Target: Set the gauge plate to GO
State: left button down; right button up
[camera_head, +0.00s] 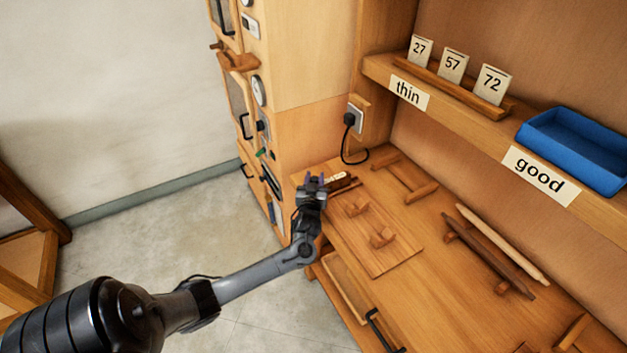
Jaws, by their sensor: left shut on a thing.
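My right gripper is not in view.
A wooden board with two blocks (382,238) lies beside the gripper. Two rods (502,244) rest on supports. The shelf holds number cards (453,66), a blue tray (573,150), and labels "thin" and "good". A plug with a cord (350,120) is behind.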

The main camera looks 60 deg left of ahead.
pick_arm(q)
jog(key=shift+w+f+b, duration=0.15)
jog(key=shift+w+b, duration=0.2)
jog(key=shift+w, duration=0.65)
jog(key=shift+w+r, duration=0.2)
jog(key=shift+w, duration=0.15)
jog(key=shift+s, duration=0.1)
jog(key=c, duration=0.8)
grip_release()
jog(key=shift+s, duration=0.1)
jog(key=shift+c, duration=0.2)
jog(key=shift+d, duration=0.1)
jog(key=p+v, duration=0.2)
jog(key=v, duration=0.8)
jog(key=shift+s+d, duration=0.25)
